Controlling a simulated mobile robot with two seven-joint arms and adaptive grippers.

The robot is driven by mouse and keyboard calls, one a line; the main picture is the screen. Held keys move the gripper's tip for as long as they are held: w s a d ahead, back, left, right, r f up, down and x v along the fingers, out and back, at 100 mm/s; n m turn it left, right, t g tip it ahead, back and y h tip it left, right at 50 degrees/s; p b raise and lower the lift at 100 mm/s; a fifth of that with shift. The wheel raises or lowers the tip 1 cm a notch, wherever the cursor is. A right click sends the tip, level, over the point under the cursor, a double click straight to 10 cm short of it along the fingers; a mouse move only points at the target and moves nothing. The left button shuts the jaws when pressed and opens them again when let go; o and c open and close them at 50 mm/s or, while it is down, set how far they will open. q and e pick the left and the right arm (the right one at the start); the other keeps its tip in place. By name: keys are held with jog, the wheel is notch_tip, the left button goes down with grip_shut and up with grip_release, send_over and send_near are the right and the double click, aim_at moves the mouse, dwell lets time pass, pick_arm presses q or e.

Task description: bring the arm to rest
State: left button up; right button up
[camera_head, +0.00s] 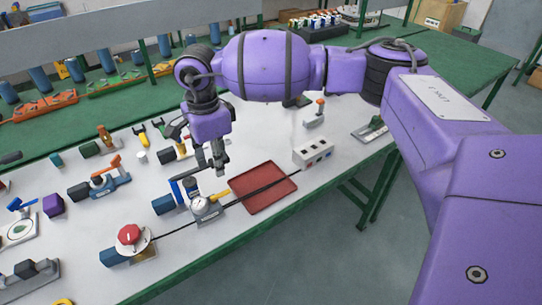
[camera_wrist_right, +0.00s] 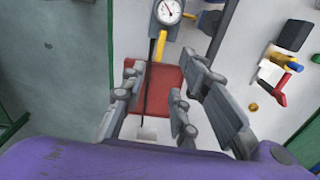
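My right arm reaches in from the right in the head view, bent over the table. My right gripper (camera_head: 212,164) points down above the table, behind the pressure gauge and left of the red tray. In the right wrist view the same gripper (camera_wrist_right: 166,88) has its fingers apart, with nothing between them. The red tray (camera_wrist_right: 170,78) shows below and beyond the fingers there. My left arm and gripper are not in view.
The white-topped table (camera_head: 85,233) carries a gauge (camera_head: 201,206), a red-knobbed valve (camera_head: 130,236), a red tray (camera_head: 263,189), a grey socket box (camera_head: 313,152) and several valves. A dark hose runs across the tray. Open floor (camera_head: 350,255) lies in front.

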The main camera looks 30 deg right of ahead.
jog(key=shift+r, duration=0.85)
jog(key=shift+f, duration=0.1)
